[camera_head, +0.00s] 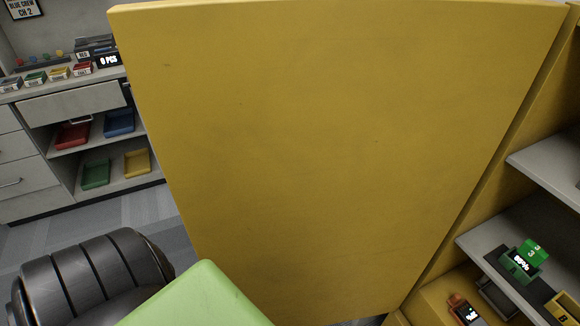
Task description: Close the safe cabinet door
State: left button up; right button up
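The safe cabinet door (320,150) is a large yellow panel that fills the middle of the head view. It stands wide open, and its right edge runs along the yellow cabinet (548,112). The cabinet's inside shows at the right, with grey shelves (550,165). No handle shows on the visible face of the door. Neither of my grippers can be made out in this view. The door hides what lies behind it.
A green radio unit (522,262) and other small devices sit on the cabinet's lower shelves. At the far left stands a grey workbench (70,103) with coloured trays below. Grey floor (130,215) shows between bench and door. A black ribbed part and a light green part fill the bottom left.

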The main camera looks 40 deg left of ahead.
aim_at(321, 154)
jog(key=k+j+u, duration=0.15)
jog(key=j, duration=0.95)
jog(key=j+z, duration=0.95)
jog(key=j, duration=0.25)
jog(key=k+j+z, duration=0.1)
jog(key=j+z, duration=0.35)
jog(key=j, duration=0.1)
